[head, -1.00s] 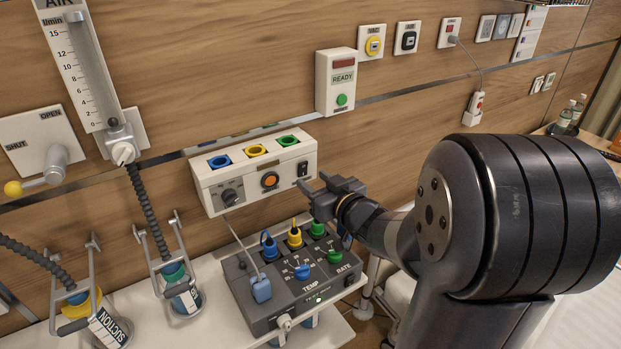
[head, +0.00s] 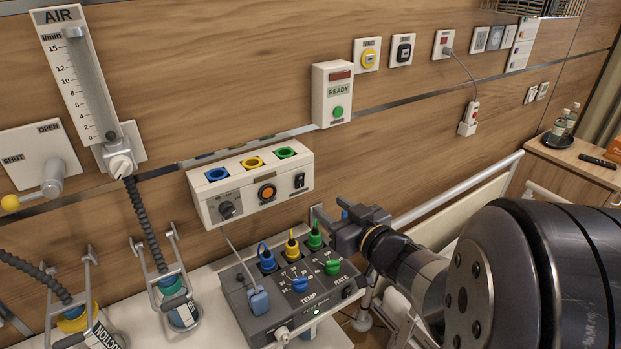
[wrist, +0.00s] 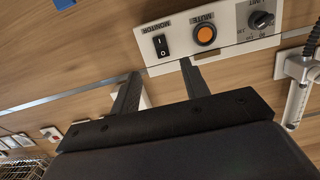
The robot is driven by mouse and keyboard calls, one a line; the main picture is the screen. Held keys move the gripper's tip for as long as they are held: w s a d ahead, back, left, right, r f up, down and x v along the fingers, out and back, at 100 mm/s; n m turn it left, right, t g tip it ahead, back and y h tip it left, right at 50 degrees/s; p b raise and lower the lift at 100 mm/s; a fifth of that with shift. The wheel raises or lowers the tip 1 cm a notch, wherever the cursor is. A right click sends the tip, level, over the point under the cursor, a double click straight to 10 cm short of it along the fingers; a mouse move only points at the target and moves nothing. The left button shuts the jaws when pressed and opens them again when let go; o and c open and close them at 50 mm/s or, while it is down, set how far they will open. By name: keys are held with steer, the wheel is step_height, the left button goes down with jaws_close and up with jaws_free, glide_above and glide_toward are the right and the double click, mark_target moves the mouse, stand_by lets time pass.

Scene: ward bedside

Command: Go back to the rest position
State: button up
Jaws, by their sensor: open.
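My gripper (head: 330,222) is in the head view, to the right of the grey TEMP and RATE box, in front of the wood wall. Its jaws are open and nothing is between them. In the wrist view my gripper (wrist: 160,88) shows two dark fingers spread apart, pointing at the wall below the white monitor panel. The dark upper arm fills the lower right of the head view.
The white panel (head: 205,203) with blue, yellow and green sockets is left of my gripper. The grey box (head: 262,322) with plugs and knobs stands on the white shelf (head: 215,330). A bed rail (head: 460,187) and bedside cabinet (head: 560,172) are at right.

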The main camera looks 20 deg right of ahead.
mark_target(300, 183)
steer(key=x, duration=1)
steer(key=shift+w+a, duration=0.15)
steer(key=shift+w, duration=0.05)
steer(key=shift+w+r+p, duration=0.15)
steer(key=shift+p, duration=0.35)
steer(key=shift+f+b, duration=0.35)
steer(key=shift+b, duration=0.35)
steer(key=v, duration=1.1)
steer(key=x, duration=1.1)
steer(key=shift+w+a+r+p, duration=0.1)
steer(key=shift+r+p, duration=0.2)
steer(key=shift+p, duration=0.05)
steer(key=shift+r+g+p, duration=0.25)
steer(key=shift+g+p, duration=0.05)
steer(key=shift+p, duration=1.2)
